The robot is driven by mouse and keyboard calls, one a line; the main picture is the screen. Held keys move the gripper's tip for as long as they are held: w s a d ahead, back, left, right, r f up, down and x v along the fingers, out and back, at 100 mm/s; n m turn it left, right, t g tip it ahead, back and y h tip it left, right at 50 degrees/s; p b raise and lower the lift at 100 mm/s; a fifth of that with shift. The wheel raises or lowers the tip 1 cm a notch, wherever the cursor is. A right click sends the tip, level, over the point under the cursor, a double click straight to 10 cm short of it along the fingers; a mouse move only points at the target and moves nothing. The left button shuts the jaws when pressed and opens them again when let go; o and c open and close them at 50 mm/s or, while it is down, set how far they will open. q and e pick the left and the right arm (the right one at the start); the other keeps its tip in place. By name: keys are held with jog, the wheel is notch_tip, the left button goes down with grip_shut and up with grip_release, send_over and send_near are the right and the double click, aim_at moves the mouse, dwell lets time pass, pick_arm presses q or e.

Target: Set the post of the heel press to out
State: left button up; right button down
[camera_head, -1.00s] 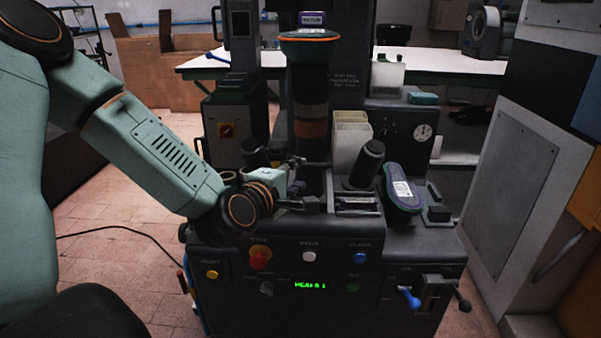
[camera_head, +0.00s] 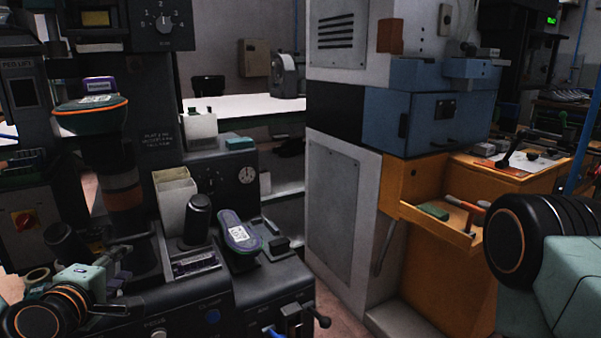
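The heel press (camera_head: 228,281) is the dark machine at the left. Its upright column (camera_head: 121,180) has brown and grey bands and an orange-rimmed pad (camera_head: 91,115) on top. At its lower front edge are a blue-handled lever (camera_head: 272,331), partly cut off, and a black-knobbed lever (camera_head: 322,320). I cannot read any post setting. My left gripper (camera_head: 118,303) is at the lower left, before the press, left of the levers and apart from them. Its fingers are dark against the dark press, so their opening is unclear. My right arm enters at the right; its gripper is out of frame.
A shoe (camera_head: 240,232) rests sole-out on the press, beside a black cylinder (camera_head: 198,218) and a pale bin (camera_head: 174,200). A grey cabinet (camera_head: 335,210) stands right of the press. An orange workbench (camera_head: 440,270) with an open drawer is behind my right arm.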

pick_arm(q)
jog(key=s+d+f+m+g+h, duration=0.1)
jog(key=s+d+f+m+g, duration=0.2)
jog(key=s+f+m, duration=0.3)
jog(key=s+d+f+m+g+p, duration=0.1)
jog(key=s+d+f+m+g, duration=0.25)
jog(key=s+f, duration=0.4)
jog(key=s+d+f+m+g+h, duration=0.1)
jog(key=s+d+f+m+g, duration=0.3)
jog(key=f, duration=0.5)
jog(key=s+f+m+g, duration=0.2)
jog(key=s+f, duration=0.1)
jog(key=s, duration=0.4)
jog(key=s+d+f+m+g, duration=0.1)
jog(key=s+f+g, duration=0.1)
jog(key=s, duration=0.6)
jog(key=shift+s+f+m+p, duration=0.3)
jog(key=shift+f+m+p, duration=0.05)
jog(key=shift+f+p, duration=0.15)
